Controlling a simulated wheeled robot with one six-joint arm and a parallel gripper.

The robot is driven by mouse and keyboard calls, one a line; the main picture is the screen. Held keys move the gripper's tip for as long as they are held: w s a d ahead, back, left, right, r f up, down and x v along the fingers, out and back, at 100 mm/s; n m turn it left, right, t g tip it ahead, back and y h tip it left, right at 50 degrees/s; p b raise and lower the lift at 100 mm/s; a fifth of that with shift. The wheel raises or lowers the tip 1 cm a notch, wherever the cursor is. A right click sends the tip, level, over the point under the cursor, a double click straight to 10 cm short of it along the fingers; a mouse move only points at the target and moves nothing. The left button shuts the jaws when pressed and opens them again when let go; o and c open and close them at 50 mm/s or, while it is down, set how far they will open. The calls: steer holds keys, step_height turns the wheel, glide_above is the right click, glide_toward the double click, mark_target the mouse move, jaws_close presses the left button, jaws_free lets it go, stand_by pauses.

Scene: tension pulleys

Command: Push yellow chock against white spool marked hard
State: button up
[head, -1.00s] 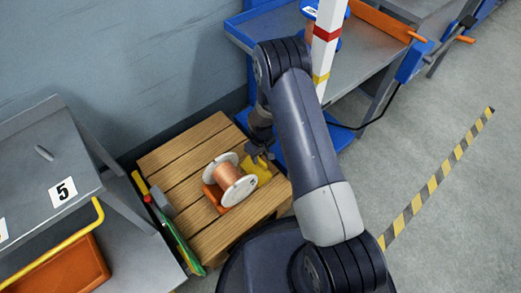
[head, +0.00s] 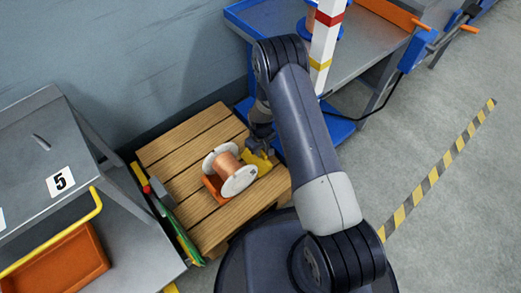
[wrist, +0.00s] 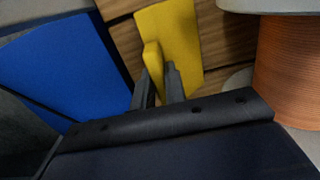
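The yellow chock (head: 260,160) lies on the wooden pallet, just right of the white spool; it also shows in the wrist view (wrist: 180,40). The white spool (head: 240,181) has white flanges and copper-coloured wire, and its wire fills the right of the wrist view (wrist: 288,70). A small mark on its near flange is unreadable. Bare wood shows between chock and spool in the wrist view. My gripper (wrist: 158,75) has its two dark fingers close around the chock's upright yellow tab. My gripper (head: 262,148) partly hides the chock in the head view.
An orange chock (head: 213,188) sits at the spool's left. The wooden pallet (head: 185,150) has bare boards behind the spool. A blue-framed table (head: 350,65) stands right.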

mark_target(251, 157)
jaws_close()
steer(key=shift+s+a, duration=0.7)
steer(key=shift+a, duration=0.35)
steer(key=shift+s+a, duration=0.7)
steer(key=shift+a, duration=0.35)
steer(key=o, duration=0.7)
jaws_free()
steer(key=shift+c, duration=0.2)
step_height(251, 157, up, 11)
steer(key=p, duration=0.3)
